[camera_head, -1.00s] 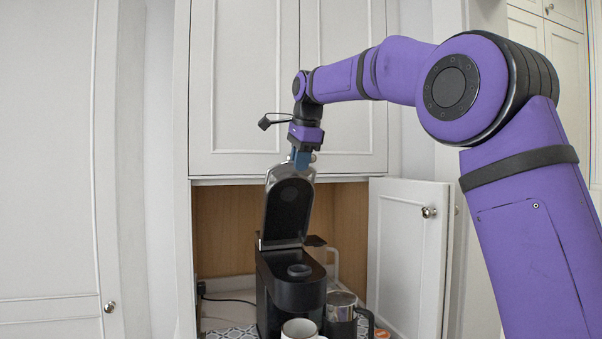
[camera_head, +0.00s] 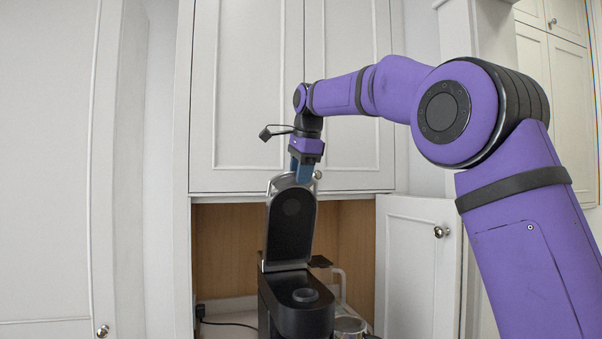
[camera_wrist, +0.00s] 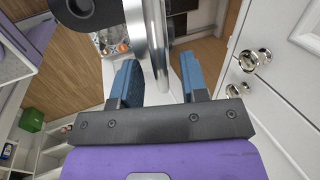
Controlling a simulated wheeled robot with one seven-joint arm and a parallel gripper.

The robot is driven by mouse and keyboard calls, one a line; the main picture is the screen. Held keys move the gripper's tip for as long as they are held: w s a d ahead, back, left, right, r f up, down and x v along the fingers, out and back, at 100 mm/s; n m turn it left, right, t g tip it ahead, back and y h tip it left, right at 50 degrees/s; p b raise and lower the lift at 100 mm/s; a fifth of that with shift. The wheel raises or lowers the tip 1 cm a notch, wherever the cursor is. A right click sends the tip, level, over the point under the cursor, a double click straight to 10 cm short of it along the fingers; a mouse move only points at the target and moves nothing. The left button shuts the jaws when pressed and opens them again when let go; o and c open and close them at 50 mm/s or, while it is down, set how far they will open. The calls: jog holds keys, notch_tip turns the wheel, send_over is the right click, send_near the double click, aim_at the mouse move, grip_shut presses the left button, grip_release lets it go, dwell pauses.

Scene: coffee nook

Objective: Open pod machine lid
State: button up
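The black pod machine (camera_head: 300,312) stands in the cabinet nook with its lid (camera_head: 291,225) raised nearly upright. The lid's silver rim (camera_head: 277,184) is at its top edge. My gripper (camera_head: 300,176) points down at the top of the raised lid. In the wrist view its two blue fingers (camera_wrist: 161,88) are apart, with a silver bar (camera_wrist: 157,45) of the lid showing between them. I cannot tell whether a finger touches the lid. The round pod holder (camera_head: 305,295) on the machine's top is uncovered.
A cabinet door (camera_head: 408,270) stands open to the right of the machine. Closed upper cabinet doors (camera_head: 245,90) are behind my gripper. A glass and metal press (camera_head: 350,325) stands close to the machine's right. A power cable (camera_head: 228,323) lies at its left.

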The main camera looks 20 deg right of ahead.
jog(key=shift+r, duration=0.1)
jog(key=v, duration=1)
jog(key=shift+s+r, duration=0.2)
jog(key=shift+r, duration=0.1)
jog(key=shift+c, duration=0.2)
